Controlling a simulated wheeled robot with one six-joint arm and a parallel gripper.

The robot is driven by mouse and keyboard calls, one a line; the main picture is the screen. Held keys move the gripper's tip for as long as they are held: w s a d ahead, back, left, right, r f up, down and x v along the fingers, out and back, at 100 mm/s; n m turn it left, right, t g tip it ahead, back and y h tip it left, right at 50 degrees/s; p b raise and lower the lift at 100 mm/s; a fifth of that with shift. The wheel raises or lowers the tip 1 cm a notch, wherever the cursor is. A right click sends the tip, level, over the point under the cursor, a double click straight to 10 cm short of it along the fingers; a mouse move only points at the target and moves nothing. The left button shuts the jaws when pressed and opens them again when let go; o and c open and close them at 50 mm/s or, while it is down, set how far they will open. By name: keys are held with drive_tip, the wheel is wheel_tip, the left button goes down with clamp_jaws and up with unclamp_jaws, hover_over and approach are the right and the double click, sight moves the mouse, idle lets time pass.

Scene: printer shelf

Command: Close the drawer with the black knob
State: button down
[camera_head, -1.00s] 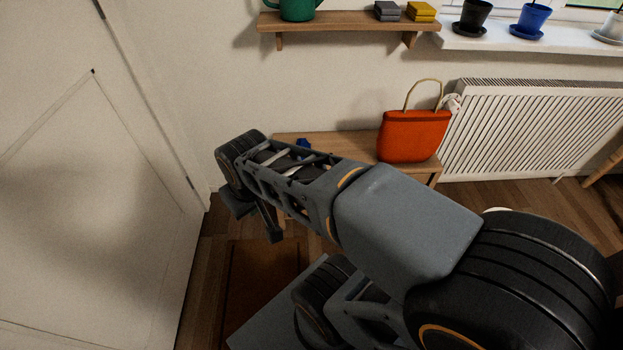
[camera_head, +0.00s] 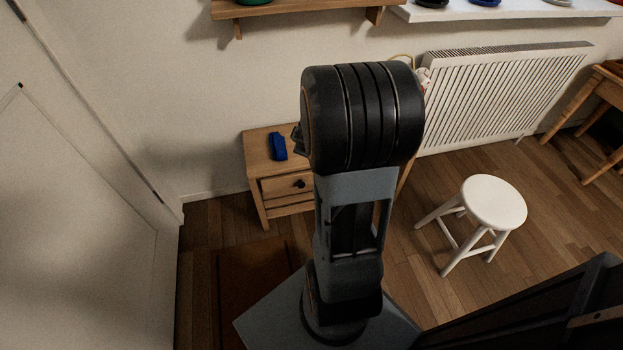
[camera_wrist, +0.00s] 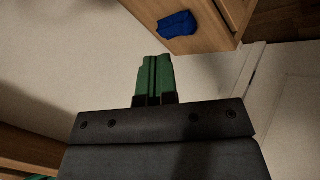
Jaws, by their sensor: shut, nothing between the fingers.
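A small wooden cabinet (camera_head: 258,150) stands against the wall in the head view, left of my raised arm. Its drawer (camera_head: 275,187) has a black knob (camera_head: 300,183) and faces the camera; my arm hides its right part. I cannot tell how far the drawer stands out. Another wooden front shows below it. My gripper (camera_wrist: 155,62) has green fingers, pressed together and empty in the wrist view. It is apart from the cabinet top (camera_wrist: 205,42), which shows beyond it at the upper right.
A blue object (camera_head: 278,146) lies on the cabinet top. A white stool (camera_head: 494,203) stands on the floor at right. A radiator (camera_head: 500,95) and a wall shelf (camera_head: 290,8) are behind. A white door (camera_head: 80,200) borders the left. Floor before the cabinet is partly clear.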

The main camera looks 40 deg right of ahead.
drive_tip(key=s+d+f+n+y, duration=0.1)
drive_tip(key=d+f+n+y, duration=0.2)
drive_tip(key=f, duration=0.5)
drive_tip(key=n+y+b, duration=0.3)
drive_tip(key=b, duration=0.5)
approach(299, 179)
drive_tip(key=shift+t, duration=0.4)
drive_tip(key=shift+w+d+f, duration=0.15)
drive_tip(key=shift+w+f, duration=0.1)
drive_tip(key=shift+f, duration=0.55)
drive_tip(key=shift+w+d+f, duration=0.2)
drive_tip(key=shift+w+f, duration=0.1)
drive_tip(key=shift+f, duration=0.55)
drive_tip(key=shift+w+d+f, duration=0.15)
drive_tip(key=shift+w+f, duration=0.1)
drive_tip(key=shift+f, duration=0.55)
